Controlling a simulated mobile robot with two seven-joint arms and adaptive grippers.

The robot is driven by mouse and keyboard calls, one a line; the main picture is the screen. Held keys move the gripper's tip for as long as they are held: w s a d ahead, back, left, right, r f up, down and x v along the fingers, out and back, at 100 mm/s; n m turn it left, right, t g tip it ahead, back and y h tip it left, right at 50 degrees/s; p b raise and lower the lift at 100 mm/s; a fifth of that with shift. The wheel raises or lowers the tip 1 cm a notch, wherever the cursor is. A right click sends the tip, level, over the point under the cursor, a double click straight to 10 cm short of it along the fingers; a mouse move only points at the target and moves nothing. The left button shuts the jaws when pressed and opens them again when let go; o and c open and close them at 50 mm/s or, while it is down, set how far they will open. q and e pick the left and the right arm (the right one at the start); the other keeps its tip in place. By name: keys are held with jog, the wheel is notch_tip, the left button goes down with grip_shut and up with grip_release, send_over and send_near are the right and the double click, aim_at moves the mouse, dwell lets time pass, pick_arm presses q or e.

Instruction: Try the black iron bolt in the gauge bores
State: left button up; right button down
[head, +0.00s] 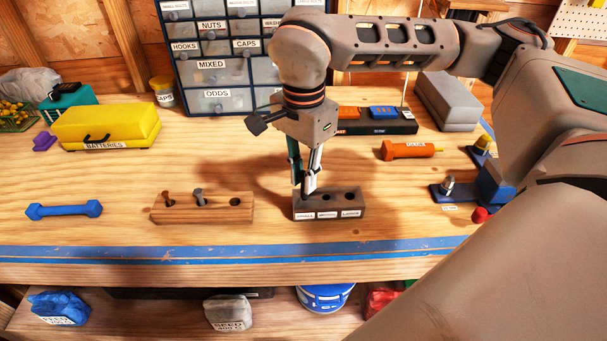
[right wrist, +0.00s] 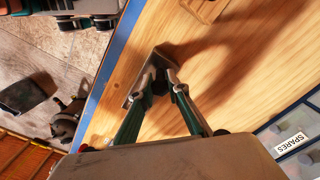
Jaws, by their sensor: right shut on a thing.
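The gauge block (head: 329,213) is dark grey and stands near the front of the bench, with bores labelled small, a middle one hard to read, and large. My right gripper (head: 308,188) points down over its left, small end. It is shut on the black iron bolt (right wrist: 160,84), a dark piece between the fingertips, mostly hidden by them. I cannot tell whether the bolt is in the small bore; the fingers cover it. The middle and large bores show empty. My left gripper is not in view.
A blue dumbbell-shaped piece (head: 64,209) lies at the left, with a yellow batteries case (head: 104,127) behind. Drawers (head: 216,75) stand at the back. An orange cylinder (head: 408,150) and a blue fixture (head: 448,194) are at the right. Bare wood separates rack and block.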

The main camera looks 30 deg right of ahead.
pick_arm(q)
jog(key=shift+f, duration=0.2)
pick_arm(e)
jog(key=shift+f, duration=0.3)
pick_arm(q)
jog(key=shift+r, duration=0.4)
pick_arm(e)
jog(key=shift+r, duration=0.45)
